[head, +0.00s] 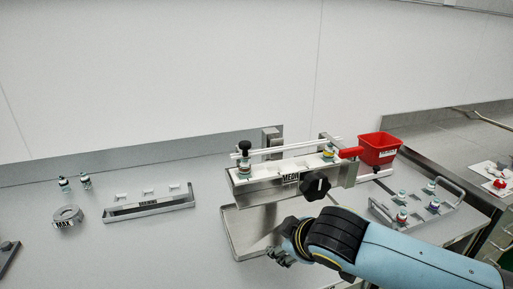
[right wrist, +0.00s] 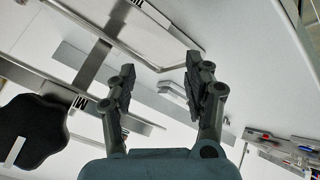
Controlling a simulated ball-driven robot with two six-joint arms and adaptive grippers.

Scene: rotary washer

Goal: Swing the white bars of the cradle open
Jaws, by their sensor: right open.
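The steel cradle (head: 262,183), labelled on its front, stands on the bench right of centre in the head view. Its thin white bars (head: 285,148) lie lengthwise over its top. A red handle (head: 350,152) sits at their right end, and a bottle stands near each end. A large black knob (head: 315,185) is on the cradle's front; it also shows at the left of the right wrist view (right wrist: 30,132). My right gripper (head: 278,256) is low in front of the cradle, below the knob. In the right wrist view its fingers (right wrist: 160,82) are apart with nothing between them. My left gripper is out of view.
A steel tray (head: 232,240) lies below the cradle. A red bin (head: 379,148) stands behind right. A handled rack with several bottles (head: 402,216) is at right. A tape roll (head: 67,215), two bottles and a narrow steel holder (head: 150,208) are at left. The front-left bench is mostly clear.

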